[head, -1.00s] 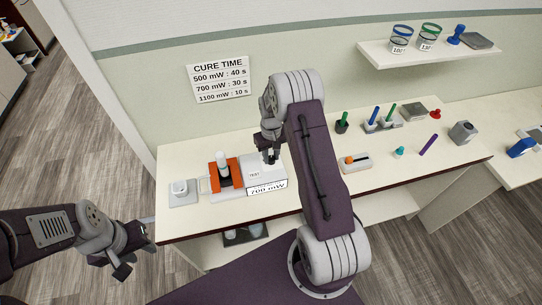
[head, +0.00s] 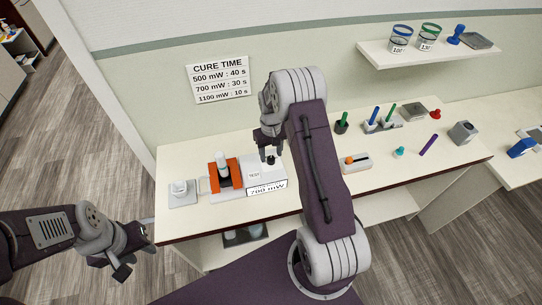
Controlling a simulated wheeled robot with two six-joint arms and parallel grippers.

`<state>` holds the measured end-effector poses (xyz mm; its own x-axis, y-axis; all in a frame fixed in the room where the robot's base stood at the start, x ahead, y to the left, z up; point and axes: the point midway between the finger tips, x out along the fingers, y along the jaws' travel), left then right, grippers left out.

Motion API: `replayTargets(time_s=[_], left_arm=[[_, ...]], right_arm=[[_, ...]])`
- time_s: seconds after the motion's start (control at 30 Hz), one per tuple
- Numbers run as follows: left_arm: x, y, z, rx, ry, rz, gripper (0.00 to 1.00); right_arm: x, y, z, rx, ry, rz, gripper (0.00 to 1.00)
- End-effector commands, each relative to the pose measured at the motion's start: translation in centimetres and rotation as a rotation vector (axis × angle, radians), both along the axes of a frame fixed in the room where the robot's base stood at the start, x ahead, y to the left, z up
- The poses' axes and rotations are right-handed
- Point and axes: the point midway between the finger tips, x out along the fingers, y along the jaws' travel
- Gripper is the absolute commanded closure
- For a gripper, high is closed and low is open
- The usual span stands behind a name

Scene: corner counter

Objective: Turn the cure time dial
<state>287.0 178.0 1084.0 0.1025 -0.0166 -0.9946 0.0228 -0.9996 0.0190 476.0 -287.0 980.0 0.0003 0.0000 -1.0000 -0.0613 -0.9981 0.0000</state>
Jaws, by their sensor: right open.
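The white curing device (head: 238,192) stands on the counter and carries a "TEST" label and a front plate reading "700 mW". A small dark knob (head: 271,160), which looks like the dial, sits on its top at the back right. My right gripper (head: 268,154) is open and points down just above the knob. I cannot tell whether its fingers touch the knob. My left gripper (head: 135,254) hangs in front of the counter's left end, away from the device; its jaw opening is unclear. The wall sign (head: 219,79) reads CURE TIME: 500 mW 40 s, 700 mW 30 s, 1100 mW 10 s.
An orange holder (head: 215,180) with a white-topped cylinder is at the device's left. Pens and small tools lie farther right.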

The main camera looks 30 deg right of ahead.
Motion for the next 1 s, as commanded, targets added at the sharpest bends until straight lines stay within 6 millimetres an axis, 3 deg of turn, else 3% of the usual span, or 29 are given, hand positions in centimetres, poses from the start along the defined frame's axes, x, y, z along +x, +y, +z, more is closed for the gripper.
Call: replayTargets(time_s=[0.2, 0.37, 0.93, 1.0], left_arm=[[0.0, 0.0, -1.3, 0.0, 0.0, 0.0, 0.64], [0.0, 0.0, -1.5, 0.0, 0.0, 0.0, 0.64], [0.0, 0.0, -1.6, 0.0, 0.0, 0.0, 0.64], [0.0, 0.0, -1.8, 0.0, 0.0, 0.0, 0.64]], right_arm=[[0.1, 0.0, 4.8, -0.001, -0.007, 0.0, 0.5], [0.0, 0.0, 7.0, -0.001, -0.004, 0.0, 0.5], [0.0, 0.3, 7.4, 0.0, -0.002, 0.006, 0.5], [0.7, 1.0, 8.5, -0.007, -0.032, 0.027, 0.5]])
